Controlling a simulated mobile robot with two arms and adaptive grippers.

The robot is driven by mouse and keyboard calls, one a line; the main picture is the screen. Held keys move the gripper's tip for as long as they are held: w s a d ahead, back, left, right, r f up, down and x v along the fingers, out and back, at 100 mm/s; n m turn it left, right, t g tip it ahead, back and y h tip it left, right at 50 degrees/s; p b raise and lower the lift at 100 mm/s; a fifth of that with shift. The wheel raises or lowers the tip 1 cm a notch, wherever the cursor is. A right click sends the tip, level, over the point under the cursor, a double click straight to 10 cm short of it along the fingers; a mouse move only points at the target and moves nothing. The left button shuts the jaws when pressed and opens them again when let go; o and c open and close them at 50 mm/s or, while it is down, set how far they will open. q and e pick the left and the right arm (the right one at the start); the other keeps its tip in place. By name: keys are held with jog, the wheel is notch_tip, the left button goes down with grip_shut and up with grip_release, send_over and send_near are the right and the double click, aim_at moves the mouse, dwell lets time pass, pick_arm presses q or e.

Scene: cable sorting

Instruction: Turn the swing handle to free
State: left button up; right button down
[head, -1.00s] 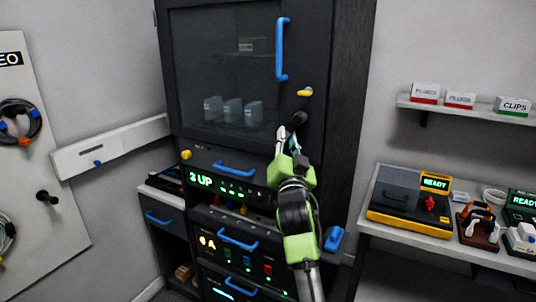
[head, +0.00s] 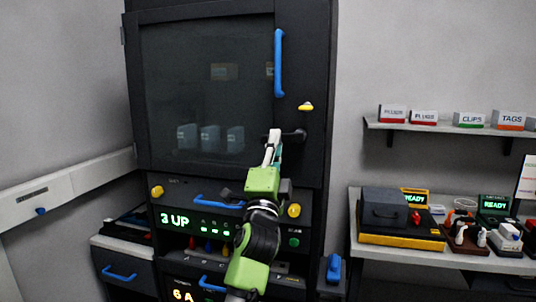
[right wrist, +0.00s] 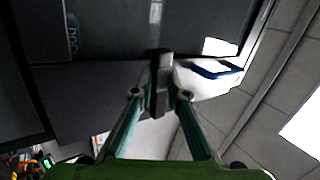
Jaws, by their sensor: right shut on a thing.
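The black swing handle (head: 297,134) is on the right edge of the dark glass-fronted cabinet door (head: 205,88), below the yellow turn piece (head: 306,106). It lies roughly level, reaching left from its pivot. My right gripper (head: 273,138) is shut on the handle's left part, and its fingers cover that end. In the right wrist view the two teal fingers of my right gripper (right wrist: 160,98) close on both sides of the dark handle bar (right wrist: 158,72). The door looks closed. My left gripper is not in view.
A tall blue pull (head: 279,62) is above the handle on the door. Below are a panel reading "3 UP" (head: 175,219) and drawers with blue pulls. At right are a shelf with boxes (head: 450,127) and a bench (head: 460,258) with devices.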

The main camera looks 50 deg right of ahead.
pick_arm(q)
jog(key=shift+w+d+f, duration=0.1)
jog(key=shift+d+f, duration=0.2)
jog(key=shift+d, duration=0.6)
pick_arm(e)
jog(key=m+g, duration=0.1)
jog(key=m+g+h, duration=0.1)
jog(key=shift+r+m, duration=0.35)
jog(key=shift+m, duration=0.05)
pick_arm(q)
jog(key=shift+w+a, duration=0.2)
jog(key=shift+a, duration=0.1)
pick_arm(e)
jog(key=c, duration=2)
grip_release()
jog(key=shift+o, duration=0.2)
